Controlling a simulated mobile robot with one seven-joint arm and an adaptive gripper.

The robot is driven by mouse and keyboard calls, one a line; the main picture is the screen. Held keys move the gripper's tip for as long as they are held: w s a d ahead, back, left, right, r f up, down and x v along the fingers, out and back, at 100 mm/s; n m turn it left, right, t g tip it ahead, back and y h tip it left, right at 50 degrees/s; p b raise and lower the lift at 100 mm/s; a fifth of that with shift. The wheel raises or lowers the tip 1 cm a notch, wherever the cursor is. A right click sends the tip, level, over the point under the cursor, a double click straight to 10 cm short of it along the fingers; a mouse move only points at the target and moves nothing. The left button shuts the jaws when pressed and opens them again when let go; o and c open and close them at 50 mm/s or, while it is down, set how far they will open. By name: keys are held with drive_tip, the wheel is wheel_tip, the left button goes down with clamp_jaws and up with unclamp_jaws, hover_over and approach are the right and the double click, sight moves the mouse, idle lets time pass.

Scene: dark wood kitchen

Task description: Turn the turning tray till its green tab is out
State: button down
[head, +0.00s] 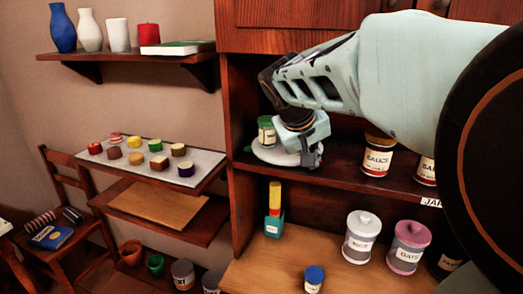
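The turning tray (265,157) is a pale round disc on the cupboard's middle shelf, at its left end. A jar with a green lid (266,131) stands on it near the left side wall. My gripper (312,160) points down at the tray's right edge and hides that side. I cannot tell whether it touches the tray, or whether its fingers are open or shut. I cannot make out a green tab on the visible part of the rim.
A sauce jar (377,154) and another jar stand right of my gripper on the same shelf. The cupboard's left wall (240,150) is close to the tray.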

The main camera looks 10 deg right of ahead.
drive_tip(key=shift+w+d, duration=0.2)
drive_tip(key=shift+d, duration=0.35)
drive_tip(key=shift+w+d, duration=0.2)
drive_tip(key=shift+d, duration=0.3)
drive_tip(key=shift+w+d, duration=0.35)
drive_tip(key=shift+d, duration=0.2)
drive_tip(key=shift+w+d, duration=0.35)
drive_tip(key=shift+d, duration=0.2)
drive_tip(key=shift+w+d, duration=1.6)
drive_tip(key=shift+w, duration=0.4)
